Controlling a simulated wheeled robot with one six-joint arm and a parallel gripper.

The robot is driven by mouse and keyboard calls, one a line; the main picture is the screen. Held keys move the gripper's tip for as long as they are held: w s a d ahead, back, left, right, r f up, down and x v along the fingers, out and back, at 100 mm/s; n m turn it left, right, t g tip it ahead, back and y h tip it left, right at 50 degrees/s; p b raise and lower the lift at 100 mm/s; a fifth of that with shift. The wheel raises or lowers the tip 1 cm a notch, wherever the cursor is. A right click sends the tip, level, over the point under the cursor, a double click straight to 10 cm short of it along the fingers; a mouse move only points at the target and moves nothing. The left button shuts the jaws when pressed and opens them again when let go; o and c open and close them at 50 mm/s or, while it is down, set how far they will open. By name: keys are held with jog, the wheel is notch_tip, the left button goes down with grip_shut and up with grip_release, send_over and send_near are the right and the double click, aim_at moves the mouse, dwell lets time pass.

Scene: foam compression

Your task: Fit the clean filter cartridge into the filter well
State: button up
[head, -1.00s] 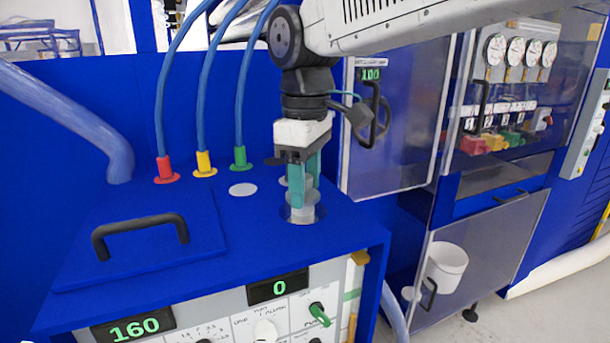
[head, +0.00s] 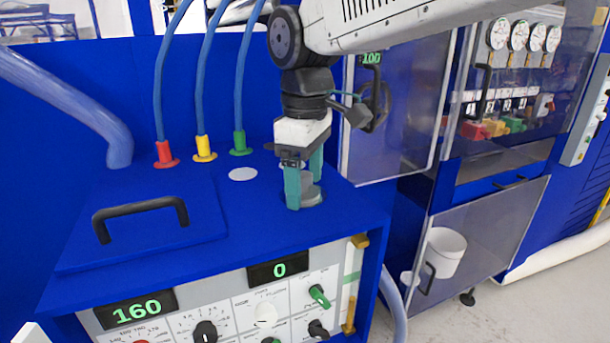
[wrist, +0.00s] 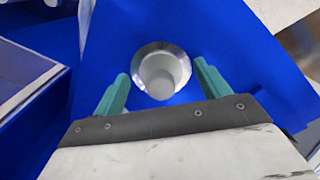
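The pale grey filter cartridge (head: 309,189) stands in the round filter well (head: 318,202) on the blue console top, with its upper part showing above the rim. In the wrist view the cartridge (wrist: 160,80) sits inside the bright metal ring of the well (wrist: 147,51). I cannot tell how deep it is seated. My gripper (head: 304,190) is over the well, pointing down, with a teal finger on each side of the cartridge. In the wrist view my gripper (wrist: 162,75) is open, with gaps between the fingertips and the cartridge.
A pale disc (head: 243,174) lies flat to the left of the well. Behind it stand red (head: 165,156), yellow (head: 204,150) and green (head: 240,146) hose fittings. A lid with a black handle (head: 140,213) is at the left. The console front displays (head: 131,309) read 160 and 0.

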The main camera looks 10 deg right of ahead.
notch_tip(320, 180, up, 8)
jog(key=shift+f, duration=0.1)
dwell(0.4)
jog(key=s+d+f+m, duration=0.6)
jog(key=s+d+f, duration=0.1)
jog(key=s+d, duration=0.2)
jog(key=s+d+f+m+t, duration=0.1)
jog(key=s+d+f+m, duration=0.5)
jog(key=s+d+f, duration=0.2)
jog(key=s+d, duration=0.2)
jog(key=d, duration=0.1)
jog(key=shift+s+d, duration=0.15)
jog(key=shift+f, duration=0.1)
dwell(1.0)
